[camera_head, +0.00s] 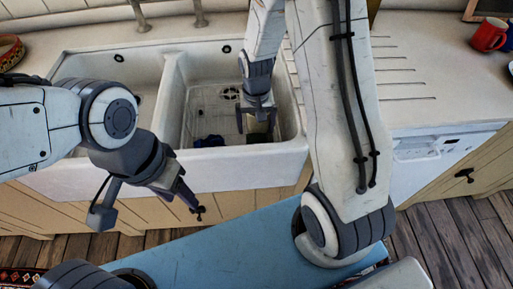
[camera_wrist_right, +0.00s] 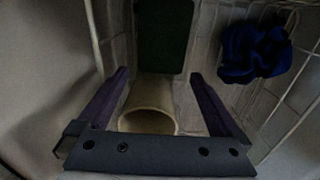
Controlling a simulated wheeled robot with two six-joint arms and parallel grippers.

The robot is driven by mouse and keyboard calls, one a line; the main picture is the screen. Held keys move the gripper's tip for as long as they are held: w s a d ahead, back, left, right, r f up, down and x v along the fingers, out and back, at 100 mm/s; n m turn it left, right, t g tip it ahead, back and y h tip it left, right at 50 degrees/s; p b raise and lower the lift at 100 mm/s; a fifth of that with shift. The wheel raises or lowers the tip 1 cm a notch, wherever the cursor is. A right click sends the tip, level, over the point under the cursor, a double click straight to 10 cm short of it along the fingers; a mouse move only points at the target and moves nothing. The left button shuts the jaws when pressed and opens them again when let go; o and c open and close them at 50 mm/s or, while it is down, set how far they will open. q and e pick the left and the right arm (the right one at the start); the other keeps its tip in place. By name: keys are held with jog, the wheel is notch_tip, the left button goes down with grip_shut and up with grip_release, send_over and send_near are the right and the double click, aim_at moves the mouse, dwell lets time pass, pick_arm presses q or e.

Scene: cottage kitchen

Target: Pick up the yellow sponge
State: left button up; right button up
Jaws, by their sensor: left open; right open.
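No plainly yellow sponge face shows. A dark green flat block (camera_wrist_right: 165,35), perhaps the sponge's scouring side, lies in the sink ahead of my right gripper in the wrist view. My right gripper (camera_head: 257,118) is down inside the right sink basin. Its fingers (camera_wrist_right: 158,76) are apart in the wrist view, with a cream cup-like thing (camera_wrist_right: 148,122) showing between them; I cannot tell whether they touch it. My left gripper (camera_head: 187,197) is open and empty in front of the sink, above the blue surface.
A crumpled dark blue thing (camera_wrist_right: 255,52) lies on the wire rack in the right basin (camera_head: 290,112). The left basin (camera_head: 138,70) looks empty where visible. Basin walls and the divider (camera_head: 172,100) surround my right gripper. A red mug (camera_head: 488,36) stands far right on the counter.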

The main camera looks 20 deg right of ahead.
aim_at(256, 136)
jog(key=f, duration=0.4)
jog(key=shift+s+a+f, duration=0.1)
jog(key=shift+s+f, duration=0.2)
jog(key=shift+f, duration=0.1)
jog(key=c, duration=1.2)
jog(key=shift+r, duration=0.1)
notch_tip(256, 136, up, 18)
jog(key=p, duration=0.1)
jog(key=shift+p, duration=0.3)
